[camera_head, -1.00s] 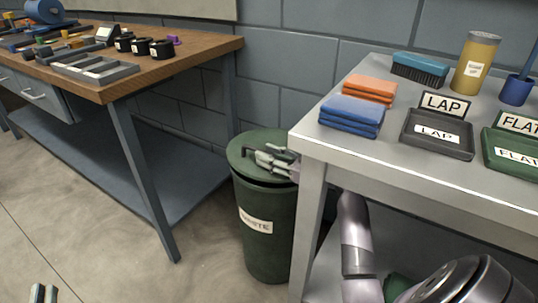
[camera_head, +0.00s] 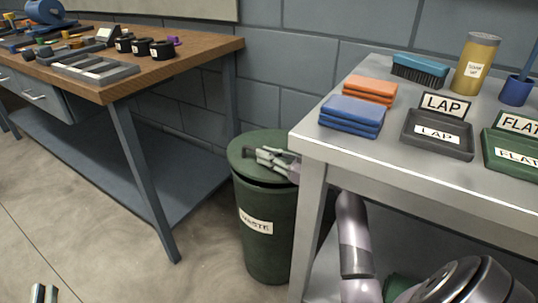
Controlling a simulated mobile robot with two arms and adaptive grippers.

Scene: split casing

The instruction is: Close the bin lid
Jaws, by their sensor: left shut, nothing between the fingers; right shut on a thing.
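The green waste bin (camera_head: 265,245) stands on the floor between the two benches, with a white WASTE label on its front. Its round green lid (camera_head: 245,165) lies over the top, almost level, with a dark gap under its front right edge. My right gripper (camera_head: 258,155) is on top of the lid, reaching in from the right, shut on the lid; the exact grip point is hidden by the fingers. My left gripper (camera_head: 44,293) shows only its fingertips at the bottom left, shut and empty, far from the bin.
A grey bench (camera_head: 330,152) at the right stands close beside the bin, holding orange and blue cloths, a brush, a yellow canister and labelled trays. A wooden-topped workbench (camera_head: 190,62) stands at the left. The floor (camera_head: 120,245) left of the bin is clear.

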